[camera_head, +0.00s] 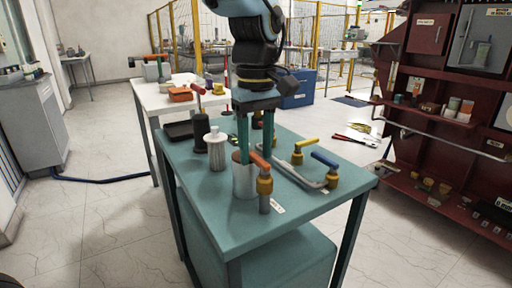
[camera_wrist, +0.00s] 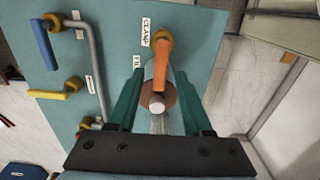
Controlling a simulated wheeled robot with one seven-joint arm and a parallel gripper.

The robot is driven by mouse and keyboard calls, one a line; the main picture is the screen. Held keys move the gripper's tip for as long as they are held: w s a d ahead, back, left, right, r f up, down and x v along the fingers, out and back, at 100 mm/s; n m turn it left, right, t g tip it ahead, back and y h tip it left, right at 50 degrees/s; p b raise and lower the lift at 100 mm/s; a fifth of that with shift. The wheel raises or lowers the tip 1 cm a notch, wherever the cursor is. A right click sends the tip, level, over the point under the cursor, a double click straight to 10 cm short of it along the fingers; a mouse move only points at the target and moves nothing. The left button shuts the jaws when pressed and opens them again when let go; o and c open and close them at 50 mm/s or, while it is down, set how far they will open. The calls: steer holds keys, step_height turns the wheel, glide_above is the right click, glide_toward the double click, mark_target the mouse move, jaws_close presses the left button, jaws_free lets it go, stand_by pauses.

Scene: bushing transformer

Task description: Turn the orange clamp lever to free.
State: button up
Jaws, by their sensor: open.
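The orange clamp lever (camera_head: 260,164) sits on top of a brass-coloured fitting (camera_head: 265,186) near the front of the teal table. In the wrist view the orange lever (camera_wrist: 162,66) runs from its pivot down towards the space between my fingers, next to a "CLAMP" label (camera_wrist: 146,32). My gripper (camera_head: 250,158) points down at the table and is open. Its two green fingers also show in the wrist view (camera_wrist: 158,112), one on either side of a grey cylinder (camera_head: 244,182) with a white-tipped middle (camera_wrist: 157,104). I cannot tell if the fingers touch anything.
The table's front corner is bare.

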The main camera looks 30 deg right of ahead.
jaws_close()
stand_by(0.3)
steer(key=shift+r, duration=0.1)
stand_by(0.4)
steer(key=shift+s+d+m+p, duration=0.55)
steer(key=shift+m+p, duration=1)
steer(key=shift+m, duration=1.45)
steer(key=shift+s+d+m+p, duration=0.55)
steer(key=shift+m+p, duration=0.95)
steer(key=shift+m, duration=1.5)
steer(key=shift+s+d+m+p, duration=0.55)
steer(key=shift+m+p, duration=1)
steer(key=shift+m, duration=1.45)
steer(key=shift+s+a, duration=0.1)
steer(key=shift+s, duration=0.05)
